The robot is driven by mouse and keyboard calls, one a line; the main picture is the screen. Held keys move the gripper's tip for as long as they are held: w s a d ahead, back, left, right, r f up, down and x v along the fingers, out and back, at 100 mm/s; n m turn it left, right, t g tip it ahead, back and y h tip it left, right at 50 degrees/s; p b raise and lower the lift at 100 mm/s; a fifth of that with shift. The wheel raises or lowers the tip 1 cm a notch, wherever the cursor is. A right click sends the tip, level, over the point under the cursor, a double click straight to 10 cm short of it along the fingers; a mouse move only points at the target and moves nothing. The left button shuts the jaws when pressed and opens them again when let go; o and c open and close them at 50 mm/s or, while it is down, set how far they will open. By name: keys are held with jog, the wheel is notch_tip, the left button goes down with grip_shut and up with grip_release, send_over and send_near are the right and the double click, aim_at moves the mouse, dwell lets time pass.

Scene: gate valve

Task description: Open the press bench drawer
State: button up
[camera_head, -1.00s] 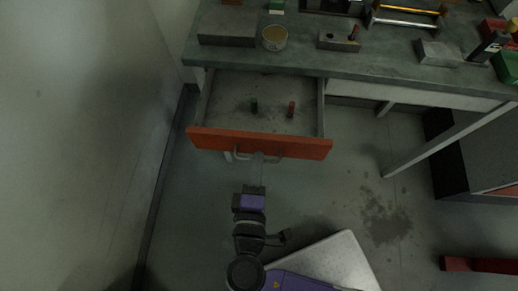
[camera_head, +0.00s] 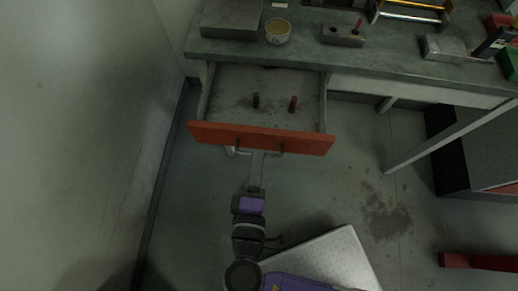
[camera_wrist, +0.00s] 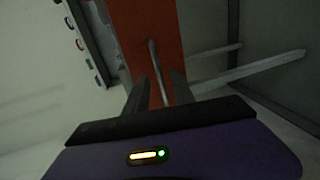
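The press bench drawer (camera_head: 225,100) stands pulled well out, its interior showing from above. Its orange front (camera_head: 262,139) has a bar handle (camera_head: 281,150), which also shows in the wrist view (camera_wrist: 157,70) on the orange panel (camera_wrist: 148,22). My gripper (camera_head: 257,157) is at the handle, reaching it from the front. In the wrist view my gripper's fingers (camera_wrist: 158,88) are apart, with the bar in the gap between them and space showing on both sides. Whether the fingertips still reach past the bar is hard to tell.
The bench top (camera_head: 305,55) holds a tan bowl (camera_head: 277,32) and several blocks. A wall (camera_head: 90,130) rises at left. Floor is free right of the drawer, up to a slanted bench leg (camera_head: 430,148).

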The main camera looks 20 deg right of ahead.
jog(key=v, duration=0.6)
dwell(0.5)
jog(key=a+f+n+g+y, duration=0.15)
jog(key=a+f+y, duration=0.35)
jog(key=a+y, duration=0.5)
jog(key=s+d+r+m+t+y, duration=0.1)
jog(key=s+d+r+m+t, duration=0.15)
jog(key=d+r+m, duration=0.45)
jog(key=s+d+r+m+t+y, duration=0.1)
jog(key=s+d+r+m, duration=0.3)
jog(key=d, duration=0.5)
jog(key=s+d+r+m+g+h, duration=0.1)
jog(key=s+d+r+m+h, duration=0.1)
jog(key=d, duration=0.7)
jog(key=s+m+h, duration=0.1)
jog(key=s+h, duration=0.1)
jog(key=shift+s+r+h, duration=0.2)
jog(key=shift+h, duration=0.1)
